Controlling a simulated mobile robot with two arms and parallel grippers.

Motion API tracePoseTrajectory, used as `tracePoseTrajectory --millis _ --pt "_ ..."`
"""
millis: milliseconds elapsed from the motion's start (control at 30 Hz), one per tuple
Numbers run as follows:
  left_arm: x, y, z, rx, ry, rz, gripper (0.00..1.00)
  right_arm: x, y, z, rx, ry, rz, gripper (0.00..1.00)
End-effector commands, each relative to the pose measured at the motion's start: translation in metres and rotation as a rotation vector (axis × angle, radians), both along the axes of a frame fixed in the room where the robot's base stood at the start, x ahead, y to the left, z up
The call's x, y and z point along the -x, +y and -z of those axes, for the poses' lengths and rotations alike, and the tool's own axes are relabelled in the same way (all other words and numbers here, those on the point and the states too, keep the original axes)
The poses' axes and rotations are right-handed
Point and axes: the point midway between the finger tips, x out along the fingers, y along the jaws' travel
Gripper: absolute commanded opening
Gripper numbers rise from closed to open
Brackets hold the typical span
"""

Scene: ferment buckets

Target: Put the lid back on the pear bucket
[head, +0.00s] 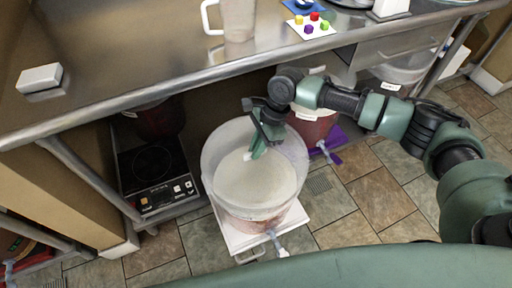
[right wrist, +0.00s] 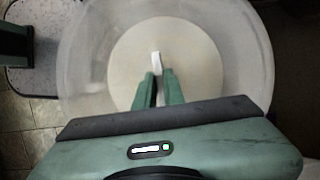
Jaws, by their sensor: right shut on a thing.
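A large translucent bucket (head: 284,205) stands on a white base on the floor, in front of the counter. A pale cream disc (head: 250,185) shows inside its round rim, with pinkish content lower down. My right gripper (head: 258,151) is over the bucket, pointing down and shut on a small white piece. In the right wrist view the white piece (right wrist: 156,62) sits between the fingertips, near the middle of the bucket's circle. I cannot tell whether it is the grip of a clear lid; no separate lid outline shows. No pear mark is readable. My left gripper is out of view.
A second bucket (head: 312,128) with reddish content stands close behind on a purple base. A black cooktop (head: 155,170) is at the left under the steel counter (head: 150,60). Tiled floor is clear at the right.

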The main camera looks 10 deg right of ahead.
Motion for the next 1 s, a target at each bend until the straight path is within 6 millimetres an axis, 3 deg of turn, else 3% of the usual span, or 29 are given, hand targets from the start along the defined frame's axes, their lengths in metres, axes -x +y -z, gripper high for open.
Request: tracePoseTrajectory --millis 933,967,1000 --pt "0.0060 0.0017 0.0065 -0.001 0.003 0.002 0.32 -0.0003 0.0003 -0.0005 -0.001 -0.001 0.000 0.00" --pt "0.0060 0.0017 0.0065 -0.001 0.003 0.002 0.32 -0.0003 0.0003 -0.0005 -0.001 -0.001 0.000 0.18" --pt "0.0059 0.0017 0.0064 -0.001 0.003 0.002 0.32 -0.0003 0.0003 -0.0005 -0.001 -0.001 0.000 0.29"
